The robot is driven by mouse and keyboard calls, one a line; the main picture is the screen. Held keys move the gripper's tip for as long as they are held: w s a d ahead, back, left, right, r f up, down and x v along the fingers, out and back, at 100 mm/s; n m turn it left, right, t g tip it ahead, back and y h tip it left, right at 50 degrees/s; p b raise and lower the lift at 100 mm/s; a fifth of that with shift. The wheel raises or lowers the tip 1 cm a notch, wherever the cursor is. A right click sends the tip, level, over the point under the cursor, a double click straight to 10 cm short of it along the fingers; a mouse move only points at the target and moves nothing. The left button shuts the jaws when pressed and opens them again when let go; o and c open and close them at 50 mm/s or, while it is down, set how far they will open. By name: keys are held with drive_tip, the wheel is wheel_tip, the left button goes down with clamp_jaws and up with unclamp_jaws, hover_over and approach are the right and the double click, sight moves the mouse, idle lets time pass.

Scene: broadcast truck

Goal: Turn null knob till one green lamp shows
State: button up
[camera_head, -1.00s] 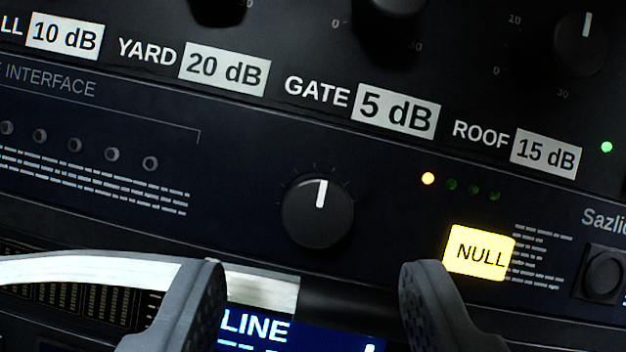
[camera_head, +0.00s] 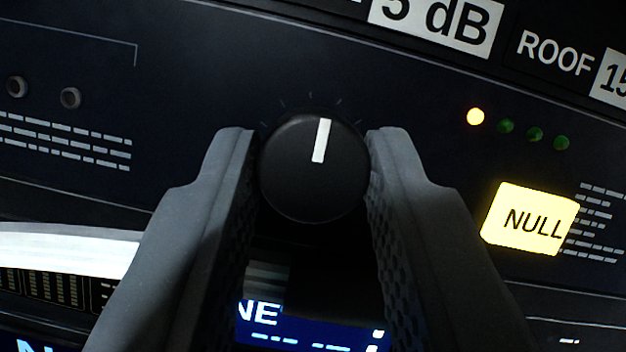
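The null knob (camera_head: 314,180) is a round black knob with a white pointer line that points up, leaning slightly right. A yellow label reading NULL (camera_head: 530,218) is to its right. Above the label is a row of small lamps: the leftmost lamp (camera_head: 475,116) glows amber, and the three green lamps (camera_head: 534,134) beside it look dark. My gripper (camera_head: 311,150) is around the knob, one finger on each side. A thin gap seems to show at the left finger; whether the right finger touches cannot be told.
Labels reading 5 dB (camera_head: 436,24) and ROOF (camera_head: 555,54) are on the panel above. Small round sockets (camera_head: 70,98) are at the left. A blue display (camera_head: 305,325) shows between the fingers below the knob.

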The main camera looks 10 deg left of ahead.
drive_tip(key=shift+a+m+t+h, duration=0.15)
drive_tip(key=shift+m+h, duration=0.3)
drive_tip(key=shift+m, duration=0.5)
drive_tip(key=shift+d+m+t+h, duration=0.15)
drive_tip(key=shift+m+h, duration=0.3)
drive_tip(key=shift+m, duration=0.5)
drive_tip(key=shift+s+a+r+m, duration=0.1)
drive_tip(key=shift+s+r+m, duration=0.05)
drive_tip(key=shift+m, duration=0.15)
drive_tip(key=shift+r+m+h+p, duration=0.15)
drive_tip(key=shift+m+h+p, duration=0.75)
drive_tip(key=shift+m, duration=0.6)
drive_tip(key=shift+m+h, duration=0.4)
drive_tip(key=shift+h, duration=0.1)
drive_tip(key=o, duration=1)
drive_tip(key=shift+f, duration=0.2)
